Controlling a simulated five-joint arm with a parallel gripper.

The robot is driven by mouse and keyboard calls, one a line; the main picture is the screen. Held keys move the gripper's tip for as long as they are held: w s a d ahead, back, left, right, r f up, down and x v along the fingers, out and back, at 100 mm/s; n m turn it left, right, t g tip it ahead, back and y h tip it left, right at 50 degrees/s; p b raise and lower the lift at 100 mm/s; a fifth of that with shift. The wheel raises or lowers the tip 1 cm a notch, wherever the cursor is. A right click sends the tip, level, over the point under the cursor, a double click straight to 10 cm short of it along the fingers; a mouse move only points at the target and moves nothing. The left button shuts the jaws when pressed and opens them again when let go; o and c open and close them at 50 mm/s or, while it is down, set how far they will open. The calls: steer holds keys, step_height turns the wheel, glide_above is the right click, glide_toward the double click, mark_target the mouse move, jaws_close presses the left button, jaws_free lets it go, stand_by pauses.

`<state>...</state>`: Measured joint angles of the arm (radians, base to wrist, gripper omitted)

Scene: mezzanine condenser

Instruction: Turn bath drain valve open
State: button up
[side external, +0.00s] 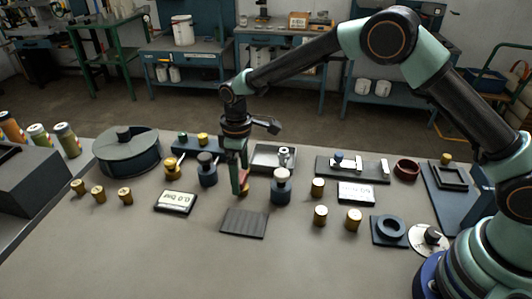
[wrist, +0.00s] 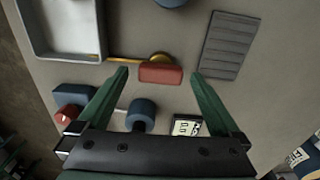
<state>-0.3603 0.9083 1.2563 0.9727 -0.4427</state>
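The drain valve shows in the wrist view as a red block-shaped handle (wrist: 160,73) over a round brass body (wrist: 160,57), with a thin brass pipe running left toward a grey tray (wrist: 97,35). My gripper (wrist: 160,73) is open, one green finger on each side of the red handle, with gaps visible on both sides. In the side view my gripper (side external: 240,190) points down at the bench, and a bit of the red handle (side external: 243,182) shows at its fingers. The fingers hide most of the valve there.
A dark ribbed plate (side external: 244,223) lies in front of my gripper. A blue bottle-like part (side external: 207,172) stands close on the left, another (side external: 281,189) on the right. A display box (side external: 175,202) sits front left.

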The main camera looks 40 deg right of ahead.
mark_target(243, 176)
step_height(243, 176, up, 12)
stand_by(0.7)
steer(key=s+d+r+m+t, duration=0.3)
steer(key=s+d+r+m, duration=0.2)
steer(key=s+d+r, duration=0.5)
steer(key=s+d+f+m+t, duration=0.1)
steer(key=s+d+m, duration=0.3)
steer(key=s+d, duration=0.4)
steer(key=shift+s+d+t, duration=0.2)
steer(key=shift+s+t, duration=0.6)
steer(key=shift+s, duration=0.4)
